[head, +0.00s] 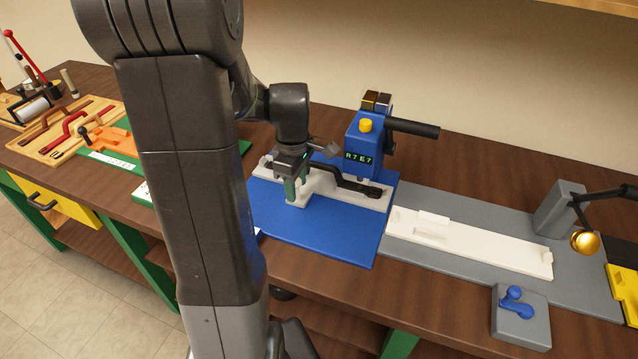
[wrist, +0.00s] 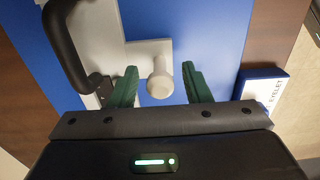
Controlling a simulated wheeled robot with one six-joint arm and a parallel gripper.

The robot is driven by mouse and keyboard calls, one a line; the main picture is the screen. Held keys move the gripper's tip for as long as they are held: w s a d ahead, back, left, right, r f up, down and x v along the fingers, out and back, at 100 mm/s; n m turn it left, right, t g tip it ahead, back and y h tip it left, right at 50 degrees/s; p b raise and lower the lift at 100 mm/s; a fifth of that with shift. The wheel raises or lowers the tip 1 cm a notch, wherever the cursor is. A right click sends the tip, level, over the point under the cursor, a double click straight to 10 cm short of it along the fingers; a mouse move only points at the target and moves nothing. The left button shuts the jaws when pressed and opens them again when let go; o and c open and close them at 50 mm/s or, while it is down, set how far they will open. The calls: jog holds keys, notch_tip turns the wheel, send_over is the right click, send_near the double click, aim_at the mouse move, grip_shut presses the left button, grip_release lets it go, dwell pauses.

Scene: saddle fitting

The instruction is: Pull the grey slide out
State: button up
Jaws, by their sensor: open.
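The light grey slide (head: 372,201) lies on the blue base plate (head: 325,235) of a blue device, with a black curved handle (head: 345,183) along it. In the wrist view, a grey piece with a short side arm (wrist: 145,52) carries a pale round knob (wrist: 159,86). My gripper (head: 296,197) is over the left part of the slide. Its green fingers stand open on either side of the knob, with a gap on each side (wrist: 159,73). The knob is hidden by my gripper in the head view.
The blue head (head: 364,145) with a display and a black lever (head: 412,129) stands behind the slide. A grey plate with a white strip (head: 470,242) is to the right. A white and blue label block (wrist: 262,88) lies near the right finger. The blue plate's front is clear.

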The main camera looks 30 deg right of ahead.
jog(key=c, duration=0.7)
jog(key=shift+s+a, duration=0.55)
jog(key=shift+a, duration=0.1)
jog(key=shift+s+a, duration=0.1)
jog(key=shift+s+a, duration=1.2)
jog(key=shift+a, duration=0.2)
jog(key=shift+s+a, duration=1.15)
jog(key=shift+a, duration=0.25)
jog(key=shift+s+a, duration=1.2)
jog(key=shift+a, duration=0.2)
jog(key=shift+o, duration=0.2)
jog(key=shift+s+a, duration=0.2)
jog(key=shift+s, duration=0.05)
jog(key=shift+o, duration=0.5)
jog(key=shift+s+a, duration=0.1)
